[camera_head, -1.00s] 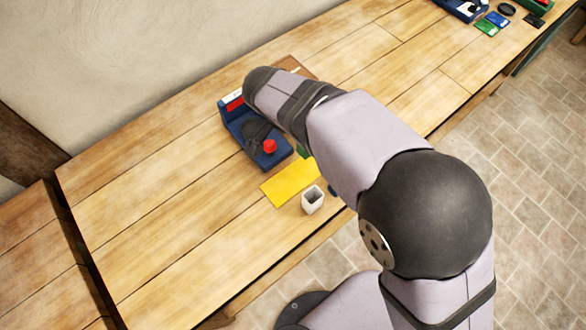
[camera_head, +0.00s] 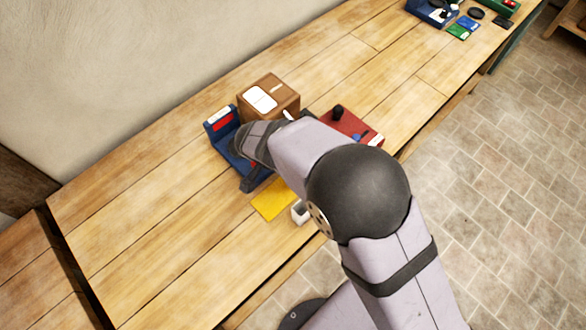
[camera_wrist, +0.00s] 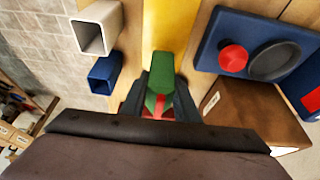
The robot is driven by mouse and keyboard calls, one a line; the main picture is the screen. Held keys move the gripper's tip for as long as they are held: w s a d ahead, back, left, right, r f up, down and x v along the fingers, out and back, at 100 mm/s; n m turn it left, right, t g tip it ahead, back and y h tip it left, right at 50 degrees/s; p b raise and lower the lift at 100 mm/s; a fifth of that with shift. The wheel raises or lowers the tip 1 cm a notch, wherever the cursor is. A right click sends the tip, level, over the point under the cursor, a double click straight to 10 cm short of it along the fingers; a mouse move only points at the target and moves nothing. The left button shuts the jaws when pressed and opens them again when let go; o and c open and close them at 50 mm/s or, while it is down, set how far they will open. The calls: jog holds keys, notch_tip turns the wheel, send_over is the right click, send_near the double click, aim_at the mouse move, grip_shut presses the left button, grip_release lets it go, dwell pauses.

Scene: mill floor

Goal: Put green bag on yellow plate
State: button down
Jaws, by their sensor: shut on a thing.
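My gripper (camera_wrist: 158,105) is shut on the green bag (camera_wrist: 160,72), which has a red patch near its lower end in the wrist view. The yellow plate (camera_wrist: 170,25) lies beyond the bag, and the bag overlaps its near part in that view. I cannot tell the gap between bag and plate. The bag is hidden there by my arm.
A blue device (camera_wrist: 262,45) with a red button stands right of the plate in the wrist view, above a brown box (camera_wrist: 255,108). A white square cup (camera_wrist: 96,28) and blue cup (camera_wrist: 105,74) stand left. A red device (camera_head: 348,124) stands behind my arm.

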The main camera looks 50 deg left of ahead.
jog(key=shift+f, duration=1.05)
jog(key=shift+f, duration=0.2)
jog(key=c, duration=1.4)
grip_release()
jog(key=shift+o, duration=0.2)
jog(key=shift+r, duration=0.15)
jog(key=shift+r+p, duration=0.15)
jog(key=shift+p, duration=0.2)
jog(key=shift+s+a+r+b, duration=0.15)
jog(key=shift+r+b, duration=0.05)
jog(key=shift+b, duration=0.2)
jog(key=b+v, duration=0.4)
jog(key=v, duration=0.7)
jog(key=shift+r, duration=0.15)
